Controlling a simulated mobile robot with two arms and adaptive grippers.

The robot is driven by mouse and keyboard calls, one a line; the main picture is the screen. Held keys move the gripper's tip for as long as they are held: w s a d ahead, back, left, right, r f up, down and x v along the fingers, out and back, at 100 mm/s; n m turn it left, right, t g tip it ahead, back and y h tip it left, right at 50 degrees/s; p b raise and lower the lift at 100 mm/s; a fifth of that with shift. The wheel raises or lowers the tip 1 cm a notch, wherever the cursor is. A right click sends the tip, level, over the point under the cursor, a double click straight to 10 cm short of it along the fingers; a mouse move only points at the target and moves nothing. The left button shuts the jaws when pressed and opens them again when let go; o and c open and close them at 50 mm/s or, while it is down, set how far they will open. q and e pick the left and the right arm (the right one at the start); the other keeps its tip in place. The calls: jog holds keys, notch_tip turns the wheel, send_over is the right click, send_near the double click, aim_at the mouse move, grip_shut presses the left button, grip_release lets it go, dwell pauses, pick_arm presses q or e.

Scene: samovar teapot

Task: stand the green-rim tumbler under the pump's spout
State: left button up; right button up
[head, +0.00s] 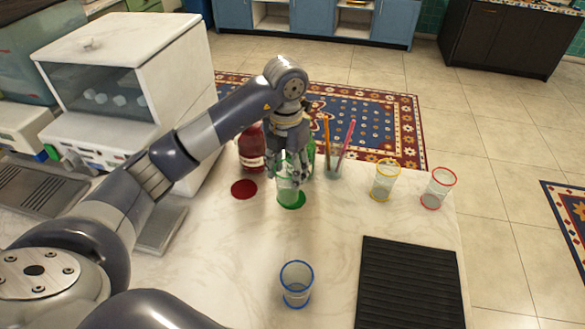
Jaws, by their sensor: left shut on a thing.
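The green-rim tumbler (287,192) is a clear glass at the middle of the counter, on or just above a green disc (297,203). My left gripper (291,172) points down over it and is shut on it; the fingers hide most of its rim. I cannot tell whether its base touches the disc. A green bottle (309,158) stands right behind, mostly hidden by my gripper. A red bottle (251,150) stands to its left, with a red disc (243,189) in front. I cannot make out a pump's spout. My right gripper is not in view.
A white ice machine (140,60) with a drip tray (160,228) stands left. A blue-rim glass (296,284), black ribbed mat (410,285), yellow-rim glass (385,181), red-rim glass (438,188) and a holder with sticks (335,163) are on the counter.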

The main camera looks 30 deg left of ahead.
aim_at(292, 169)
pick_arm(q)
jog(key=w, duration=0.2)
jog(key=shift+w+a, duration=0.2)
jog(key=shift+w, duration=0.1)
jog(key=f+p, duration=0.2)
jog(key=shift+w+f, duration=0.35)
jog(key=shift+f, duration=0.05)
jog(key=shift+a+f, duration=0.1)
jog(key=shift+f, duration=0.6)
jog(key=o, duration=1.2)
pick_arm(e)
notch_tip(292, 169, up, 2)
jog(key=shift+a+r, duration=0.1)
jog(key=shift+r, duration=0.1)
